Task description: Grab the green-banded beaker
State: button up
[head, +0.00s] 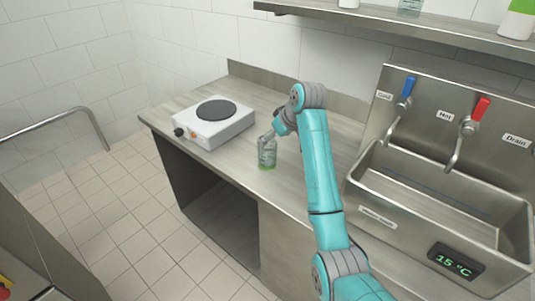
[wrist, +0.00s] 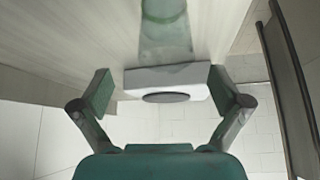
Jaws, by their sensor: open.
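The green-banded beaker (head: 267,154) is clear glass with a green band low down. It stands upright on the grey counter near its front edge, right of the hot plate. In the wrist view the beaker (wrist: 165,32) shows at top centre, its green ring near the top edge. My gripper (head: 271,133) is at the upper part of the beaker in the head view, partly hidden by my arm. In the wrist view my gripper (wrist: 163,90) is open, its two fingers wide apart with the beaker above the gap in the picture. I cannot tell whether a finger touches the glass.
A white hot plate (head: 213,122) with a dark round top stands left of the beaker. A steel sink (head: 440,195) with blue and red taps and a 15 °C display is at right. A wall shelf (head: 400,20) holds several containers. The counter (head: 180,103) is otherwise mostly clear.

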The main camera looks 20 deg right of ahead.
aim_at(268, 144)
jog(key=shift+a+x, duration=0.15)
jog(key=shift+x, duration=1)
jog(key=shift+a+x, duration=0.15)
jog(key=shift+x, duration=1.05)
jog(key=shift+s, duration=0.15)
jog(key=c, duration=1.4)
